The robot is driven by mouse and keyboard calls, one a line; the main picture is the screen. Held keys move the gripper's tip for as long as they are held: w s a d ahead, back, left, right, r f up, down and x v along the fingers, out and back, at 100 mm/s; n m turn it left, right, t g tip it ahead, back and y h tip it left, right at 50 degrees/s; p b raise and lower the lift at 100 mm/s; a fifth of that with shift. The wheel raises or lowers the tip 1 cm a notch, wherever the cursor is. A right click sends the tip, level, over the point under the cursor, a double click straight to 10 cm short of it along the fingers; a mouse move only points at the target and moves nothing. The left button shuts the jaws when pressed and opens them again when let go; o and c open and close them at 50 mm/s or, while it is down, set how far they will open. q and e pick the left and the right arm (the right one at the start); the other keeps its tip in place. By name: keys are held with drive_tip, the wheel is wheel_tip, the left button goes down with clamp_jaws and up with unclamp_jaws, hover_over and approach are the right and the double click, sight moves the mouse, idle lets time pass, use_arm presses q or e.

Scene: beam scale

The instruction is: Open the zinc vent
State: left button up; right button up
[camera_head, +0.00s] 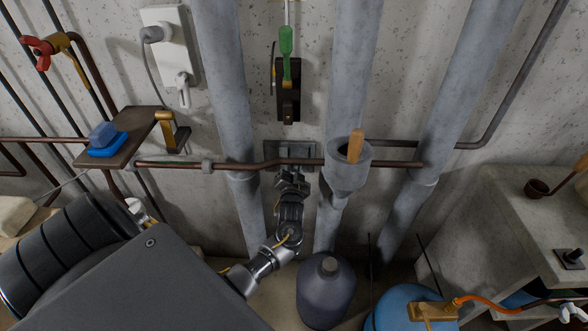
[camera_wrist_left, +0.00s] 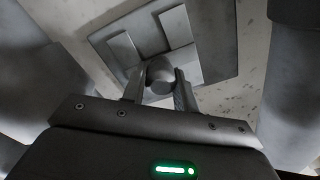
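The zinc vent (camera_head: 309,151) appears to be the grey metal plate on the concrete wall, behind the horizontal copper pipe and between two grey pipes. In the left wrist view, the vent plate (camera_wrist_left: 219,62) fills the upper middle, with raised flat panels and a round grey knob (camera_wrist_left: 160,72). My left gripper (camera_head: 290,172) reaches up to the lower part of the vent. Its fingers (camera_wrist_left: 160,88) stand on either side of the knob; whether they press on it is not clear. My right gripper is not in view.
Thick grey pipes (camera_head: 228,90) flank the vent. A copper pipe (camera_head: 230,165) crosses in front of it. A funnel-like cup (camera_head: 347,176) with a wooden handle is close right. A dark bottle (camera_head: 325,290) stands below. A shelf with a blue sponge (camera_head: 106,145) is left.

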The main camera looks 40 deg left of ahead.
use_arm(q)
clamp_jaws()
drive_tip(key=shift+s+a+f+p, duration=0.1)
drive_tip(key=shift+s+a+p, duration=0.5)
drive_tip(key=shift+s+a, duration=0.45)
drive_tip(key=o, duration=0.6)
unclamp_jaws()
drive_tip(key=shift+w+a, duration=0.1)
drive_tip(key=shift+w, duration=0.05)
drive_tip(key=v, duration=1)
drive_tip(key=shift+s+d+b, duration=0.25)
drive_tip(key=shift+d+b, duration=0.05)
drive_tip(key=shift+b, duration=0.1)
